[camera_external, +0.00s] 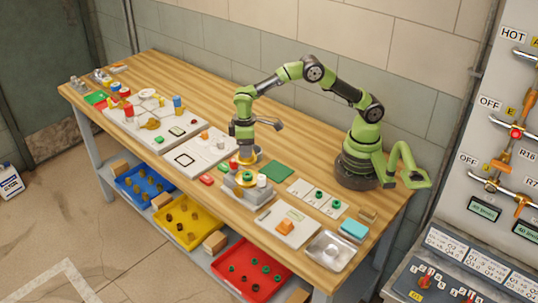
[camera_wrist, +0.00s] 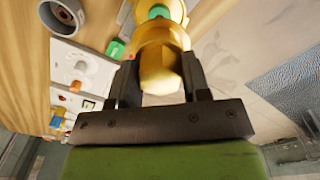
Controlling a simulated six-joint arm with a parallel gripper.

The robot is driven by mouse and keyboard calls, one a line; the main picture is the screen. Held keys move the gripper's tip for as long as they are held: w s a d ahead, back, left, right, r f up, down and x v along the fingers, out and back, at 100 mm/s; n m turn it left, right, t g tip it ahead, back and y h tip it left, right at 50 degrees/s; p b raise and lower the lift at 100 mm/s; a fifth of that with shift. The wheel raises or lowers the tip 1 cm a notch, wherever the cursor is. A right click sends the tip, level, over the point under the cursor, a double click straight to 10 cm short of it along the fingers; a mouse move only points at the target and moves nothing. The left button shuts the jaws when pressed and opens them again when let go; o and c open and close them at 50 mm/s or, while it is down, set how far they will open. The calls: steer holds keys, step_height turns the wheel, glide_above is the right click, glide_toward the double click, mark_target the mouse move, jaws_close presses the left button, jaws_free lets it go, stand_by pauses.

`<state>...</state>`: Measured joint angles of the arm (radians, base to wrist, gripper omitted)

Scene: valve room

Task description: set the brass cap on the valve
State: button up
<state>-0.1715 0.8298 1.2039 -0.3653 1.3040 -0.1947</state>
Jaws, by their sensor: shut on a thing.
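My gripper (camera_external: 245,158) points down near the front edge of the bench, over a grey block fixture (camera_external: 240,192). In the wrist view, my gripper (camera_wrist: 163,85) is shut on the brass cap (camera_wrist: 160,70), which sits between its two dark fingers. A yellow ringed part with a green centre (camera_wrist: 159,12) shows just beyond the cap; the fixture below carries a yellow round part (camera_external: 244,179), which seems to be the valve. The fingers and cap hide part of it. I cannot tell whether cap and valve touch.
A green square mat (camera_external: 278,171) and white cards with green rings (camera_external: 318,195) lie to the right. A white board with an orange block (camera_external: 286,228) and a metal tray (camera_external: 330,250) are nearer the front. White boards with small parts (camera_external: 160,125) lie left.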

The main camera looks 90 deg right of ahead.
steer(key=shift+f, duration=2.85)
steer(key=shift+f, duration=1.05)
stand_by(0.5)
steer(key=o, duration=1.1)
steer(key=shift+o, duration=0.2)
steer(key=shift+r, duration=4)
